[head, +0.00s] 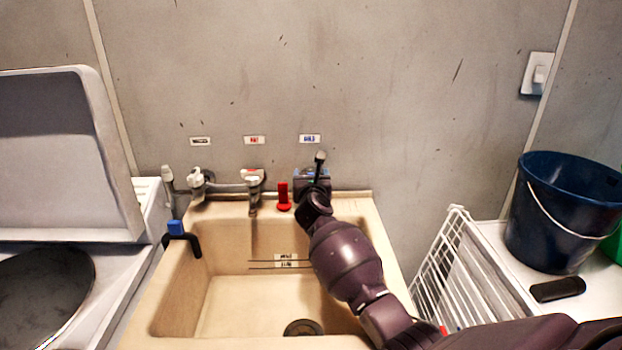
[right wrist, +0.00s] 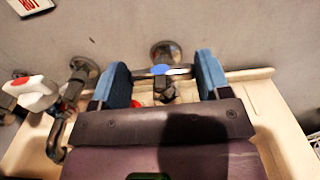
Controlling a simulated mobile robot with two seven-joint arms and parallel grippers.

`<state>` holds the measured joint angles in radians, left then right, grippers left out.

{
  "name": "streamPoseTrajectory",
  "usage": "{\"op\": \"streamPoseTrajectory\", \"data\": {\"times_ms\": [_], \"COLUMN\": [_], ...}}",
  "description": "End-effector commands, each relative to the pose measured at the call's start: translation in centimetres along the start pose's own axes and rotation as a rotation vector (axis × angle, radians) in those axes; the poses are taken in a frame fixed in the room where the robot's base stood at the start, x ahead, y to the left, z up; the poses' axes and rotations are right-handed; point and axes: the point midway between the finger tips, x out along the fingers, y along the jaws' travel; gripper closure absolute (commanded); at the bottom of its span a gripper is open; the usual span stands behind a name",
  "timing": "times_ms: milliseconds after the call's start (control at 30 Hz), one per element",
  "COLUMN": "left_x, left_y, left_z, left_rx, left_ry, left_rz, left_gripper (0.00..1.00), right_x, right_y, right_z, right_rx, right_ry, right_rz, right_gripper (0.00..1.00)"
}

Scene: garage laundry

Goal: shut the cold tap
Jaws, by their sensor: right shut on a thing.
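The cold tap is at the back right of the sink, below a label with blue lettering (head: 310,139). In the head view my right gripper (head: 313,184) is at this tap and hides most of it. The gripper is shut on this handle. The wall flange (right wrist: 165,50) shows behind it. Water flow from this tap cannot be seen. My left gripper is not in view.
A red-marked white tap (head: 252,176) and another tap (head: 197,178) stand to the left. A small red item (head: 284,197) is on the ledge of the beige sink (head: 185,300). A white rack (head: 440,265) and a blue bucket (head: 548,225) are to the right.

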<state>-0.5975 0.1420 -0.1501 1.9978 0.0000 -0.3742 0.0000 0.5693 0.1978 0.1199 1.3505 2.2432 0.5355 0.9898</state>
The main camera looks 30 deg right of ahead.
Motion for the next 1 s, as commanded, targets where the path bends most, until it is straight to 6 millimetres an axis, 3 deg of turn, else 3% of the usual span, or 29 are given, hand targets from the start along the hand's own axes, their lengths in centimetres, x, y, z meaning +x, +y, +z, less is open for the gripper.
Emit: {"op": "streamPoseTrajectory", "data": {"times_ms": [333,367,500,833,1000], "left_x": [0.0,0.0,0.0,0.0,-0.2], "left_y": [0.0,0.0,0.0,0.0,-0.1], "left_z": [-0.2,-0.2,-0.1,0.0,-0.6], "left_rx": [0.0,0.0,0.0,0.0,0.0], "left_ry": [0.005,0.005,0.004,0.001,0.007], "left_rz": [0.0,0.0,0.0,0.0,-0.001], "left_gripper": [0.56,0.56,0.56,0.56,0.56], "right_x": [0.0,-0.1,0.0,-0.3,-2.1], "right_y": [0.0,0.0,0.0,0.1,0.1], "right_z": [-0.1,-0.1,-0.1,0.0,0.1], "right_rx": [-0.001,-0.001,-0.001,0.0,0.002], "right_ry": [0.002,0.002,0.002,0.001,0.001], "right_rz": [-0.013,-0.013,-0.013,-0.012,-0.011], "right_gripper": [0.53,0.25,0.04,0.04,0.04]}}
